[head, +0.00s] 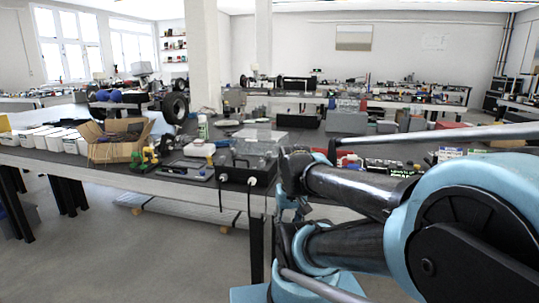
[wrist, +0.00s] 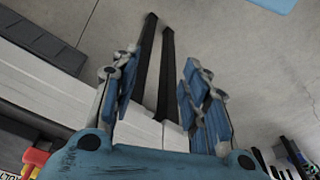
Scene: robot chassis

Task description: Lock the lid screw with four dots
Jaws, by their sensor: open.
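I cannot make out a lid screw with four dots in either view. My gripper (wrist: 157,88) is open in the wrist view, with blue finger pads apart and nothing between them but floor and dark table legs beyond. In the head view my gripper (head: 290,207) hangs by the near edge of the workbench (head: 95,166), partly hidden by my own arm. A wheeled chassis with large black tyres (head: 175,107) stands toward the back left of the bench; no screw can be told on it.
An open cardboard box (head: 118,150) and white bins (head: 62,141) stand on the bench's left. A black box with hanging cables (head: 243,175) sits at the front edge, near a clear container (head: 255,142). Grey floor (head: 130,260) in front is free.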

